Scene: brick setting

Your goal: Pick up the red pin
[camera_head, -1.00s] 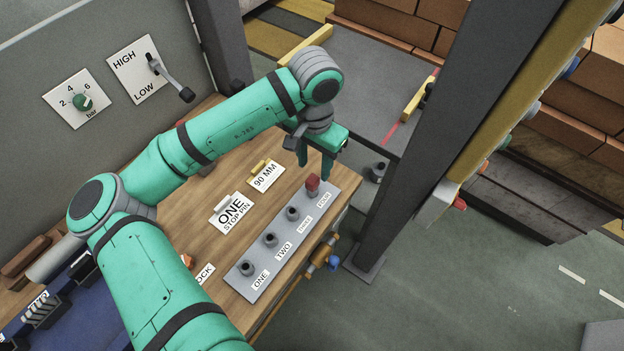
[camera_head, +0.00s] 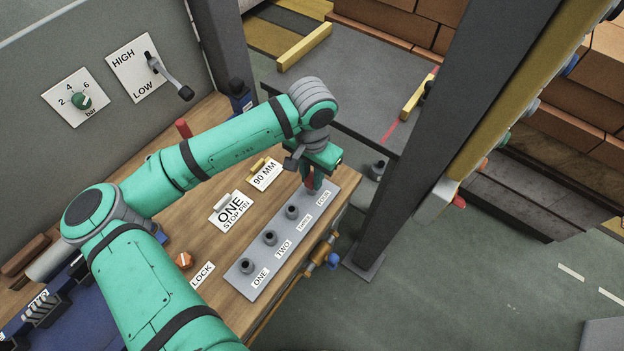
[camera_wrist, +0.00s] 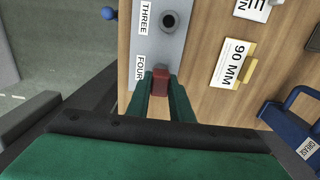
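The red pin (camera_head: 311,187) stands at the position marked FOUR, at the far end of the grey plate (camera_head: 262,258). In the wrist view the red pin (camera_wrist: 160,80) shows between my two green fingertips. My gripper (camera_head: 313,183) points down over that end of the plate, with one finger on each side of the pin. The fingers are close together and appear shut on it. The fingers hide part of the pin in the head view. The pin appears upright in the plate.
Empty dark sockets at ONE (camera_head: 247,266), TWO (camera_head: 270,238) and THREE (camera_head: 292,212) line the plate. Label plates ONE STOP PIN (camera_head: 231,212) and 90 MM (camera_head: 265,175) lie beside it. A grey post (camera_head: 415,130) rises to the right. A red upright handle (camera_head: 183,129) stands behind my arm.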

